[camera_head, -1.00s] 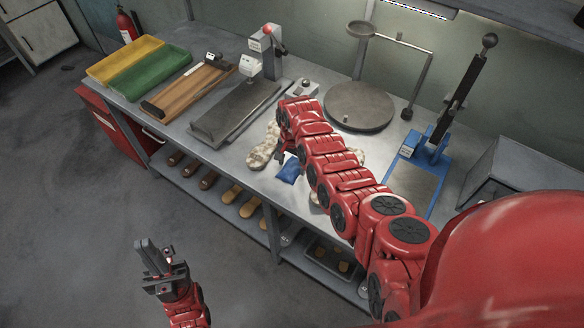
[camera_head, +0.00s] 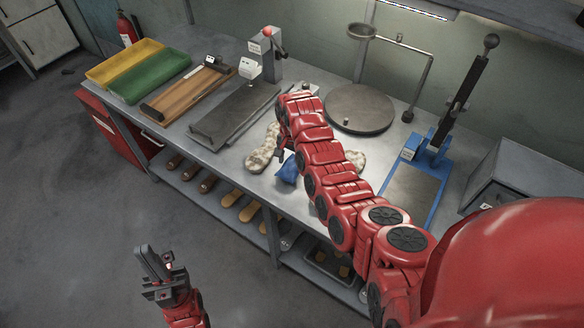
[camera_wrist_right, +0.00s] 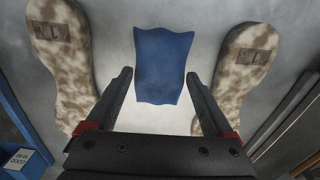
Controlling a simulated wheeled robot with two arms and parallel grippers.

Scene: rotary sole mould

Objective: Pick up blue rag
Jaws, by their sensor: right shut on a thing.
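The blue rag (camera_head: 288,171) is on the grey workbench near its front edge, partly hidden by my right arm in the head view. In the right wrist view the rag (camera_wrist_right: 163,65) lies between my right gripper's two fingers (camera_wrist_right: 160,78), with a mottled sole on each side. The right gripper is shut on the rag, its fingers held apart by the rag's width. In the head view it is mostly behind my arm. My left gripper (camera_head: 162,265) hangs over the floor at the lower left, away from the bench; whether its fingers are apart is unclear.
A mottled sole (camera_head: 263,150) lies left of the rag; another (camera_head: 356,159) shows right of my arm. A round turntable (camera_head: 359,109), a blue-based press (camera_head: 415,190), a grey plate (camera_head: 234,113) and green (camera_head: 150,77) and yellow (camera_head: 125,60) trays stand on the bench.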

